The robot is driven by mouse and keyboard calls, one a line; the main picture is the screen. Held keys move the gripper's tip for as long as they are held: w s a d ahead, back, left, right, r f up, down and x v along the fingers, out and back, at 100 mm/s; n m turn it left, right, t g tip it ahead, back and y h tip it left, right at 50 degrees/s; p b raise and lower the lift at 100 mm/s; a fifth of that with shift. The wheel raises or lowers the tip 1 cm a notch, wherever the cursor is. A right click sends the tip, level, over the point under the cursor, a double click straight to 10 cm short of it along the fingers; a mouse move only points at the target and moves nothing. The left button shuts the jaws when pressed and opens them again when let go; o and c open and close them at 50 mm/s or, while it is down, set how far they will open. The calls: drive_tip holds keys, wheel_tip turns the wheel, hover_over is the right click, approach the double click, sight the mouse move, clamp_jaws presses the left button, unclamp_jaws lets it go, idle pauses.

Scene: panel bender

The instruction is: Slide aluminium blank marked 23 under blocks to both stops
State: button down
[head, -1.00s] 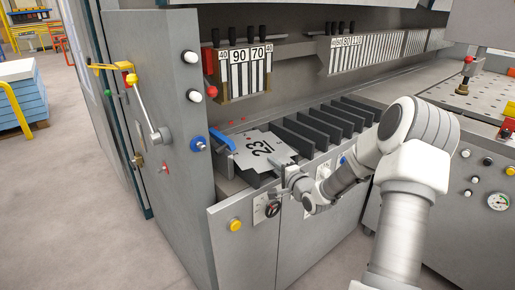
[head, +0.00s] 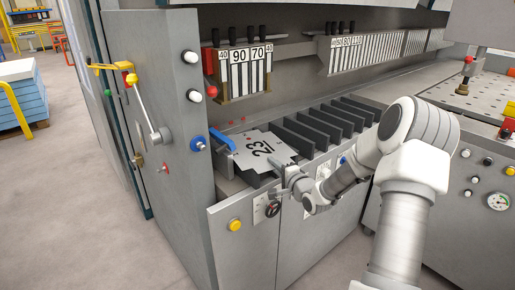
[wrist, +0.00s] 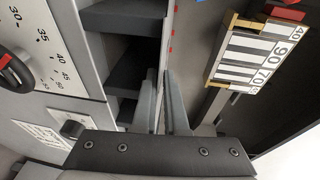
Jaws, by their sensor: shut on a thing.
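The pale aluminium blank (head: 283,151), marked 23 in black, lies nearly flat on the machine's front bed at the left end. My gripper (head: 280,169) is shut on its near right edge, seen in the head view. In the wrist view the two fingers (wrist: 164,105) stand close together; what is between them is hard to make out. The blocks (head: 246,76), labelled 40, 90, 70 and 40, hang above and behind the blank. They also show in the wrist view (wrist: 262,52). I cannot clearly identify the two stops.
A blue bar (head: 222,138) sits at the blank's left, by the machine's side column (head: 165,100). Dark slats (head: 318,128) fill the bed to the right. Small red marks (head: 231,121) lie behind the blank. A dial (head: 272,209) is on the front panel below my gripper.

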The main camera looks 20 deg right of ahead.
idle(0.3)
drive_tip(key=shift+r+p, duration=1.05)
drive_tip(key=shift+r, duration=0.1)
drive_tip(key=s+d+r+p, duration=0.1)
drive_tip(key=s+p, duration=0.1)
drive_tip(key=s, duration=0.5)
drive_tip(key=shift+r+p, duration=0.3)
drive_tip(key=shift+r, duration=0.05)
drive_tip(key=shift+d, duration=0.1)
